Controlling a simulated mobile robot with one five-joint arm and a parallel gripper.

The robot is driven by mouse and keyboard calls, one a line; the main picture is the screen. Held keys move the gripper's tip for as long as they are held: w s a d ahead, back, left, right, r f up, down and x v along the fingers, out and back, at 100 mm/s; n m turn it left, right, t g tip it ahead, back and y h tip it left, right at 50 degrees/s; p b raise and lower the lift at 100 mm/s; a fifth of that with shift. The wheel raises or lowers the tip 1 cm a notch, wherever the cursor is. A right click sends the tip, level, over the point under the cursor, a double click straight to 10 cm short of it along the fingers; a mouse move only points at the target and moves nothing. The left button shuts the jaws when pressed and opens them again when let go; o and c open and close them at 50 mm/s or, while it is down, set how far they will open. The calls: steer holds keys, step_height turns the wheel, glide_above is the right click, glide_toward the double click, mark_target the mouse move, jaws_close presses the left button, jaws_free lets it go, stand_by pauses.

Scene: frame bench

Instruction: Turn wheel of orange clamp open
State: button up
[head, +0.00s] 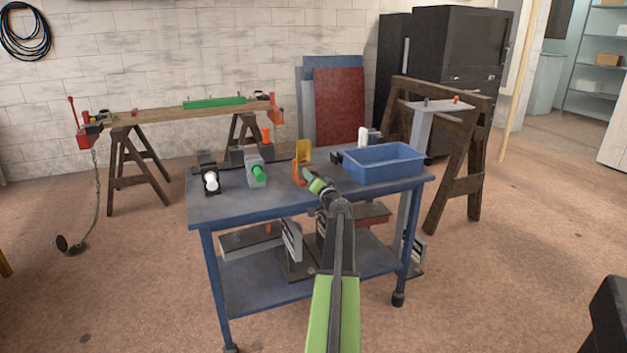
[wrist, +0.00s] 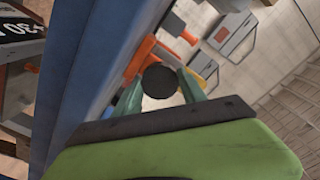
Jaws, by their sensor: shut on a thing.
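The orange clamp (head: 296,174) stands on the blue bench top, with a yellow upper part (head: 303,150). My gripper (head: 307,174) is at its near right side. In the wrist view, my gripper's green fingers (wrist: 160,92) are closed on both sides of a dark round wheel (wrist: 160,82). Orange parts of the clamp (wrist: 140,58) show just behind the wheel. In the head view my gripper hides the wheel, so how far it is turned cannot be told.
On the blue bench (head: 235,207), a black clamp with a white wheel (head: 211,181) and a grey clamp with a green wheel (head: 258,172) stand to the left. A blue bin (head: 385,167) stands close on the right. The bench's front left is clear.

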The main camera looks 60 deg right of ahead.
stand_by(0.3)
steer(key=o, duration=1.4)
steer(key=shift+c, duration=0.2)
steer(key=v, duration=1.7)
steer(key=shift+a, duration=0.15)
steer(key=shift+s, duration=0.1)
